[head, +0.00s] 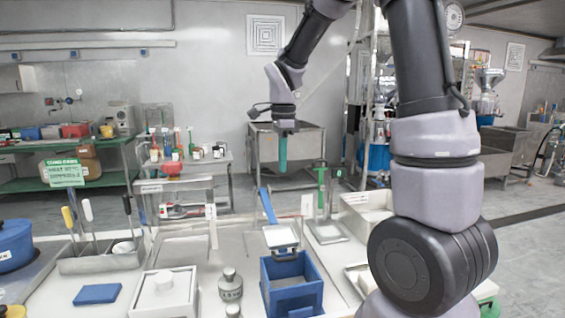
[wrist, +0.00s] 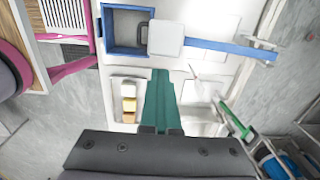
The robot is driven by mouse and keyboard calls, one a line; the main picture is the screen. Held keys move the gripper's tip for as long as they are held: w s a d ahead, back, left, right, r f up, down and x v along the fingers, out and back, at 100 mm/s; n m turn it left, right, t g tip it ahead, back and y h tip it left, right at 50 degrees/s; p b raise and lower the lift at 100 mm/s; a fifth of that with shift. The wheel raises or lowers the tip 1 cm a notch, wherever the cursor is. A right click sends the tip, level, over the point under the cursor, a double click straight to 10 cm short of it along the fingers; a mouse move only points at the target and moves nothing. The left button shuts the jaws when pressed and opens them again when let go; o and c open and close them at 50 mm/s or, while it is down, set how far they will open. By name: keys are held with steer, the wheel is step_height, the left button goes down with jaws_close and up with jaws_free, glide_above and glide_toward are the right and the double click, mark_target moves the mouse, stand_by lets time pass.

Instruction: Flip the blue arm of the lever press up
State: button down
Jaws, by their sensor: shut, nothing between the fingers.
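The lever press has an open-topped blue box (head: 292,285) near the front of the white table. A white square plate (head: 281,237) sits at its far edge, with the blue arm (head: 268,206) extending behind it. In the wrist view, the blue arm (wrist: 235,49) runs right from the white plate (wrist: 166,38), beside the blue box (wrist: 125,30). My gripper (head: 283,170) hangs in the air with its teal fingers pointing down, apart from the arm in the head view. Its fingers (wrist: 160,73) are together and empty.
A green-handled tool (head: 321,188) stands to the right of the blue arm. A white lidded box (head: 164,292) and a metal canister (head: 230,284) stand left of the press. A tray with utensils (head: 100,258) is at far left. The air around my gripper is clear.

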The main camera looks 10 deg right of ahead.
steer(key=c, duration=0.8)
jaws_free()
steer(key=shift+c, duration=0.2)
steer(key=shift+r, duration=0.1)
step_height(320, 180, up, 11)
steer(key=shift+s+f, duration=0.15)
steer(key=shift+f, duration=0.05)
steer(key=shift+c, duration=0.4)
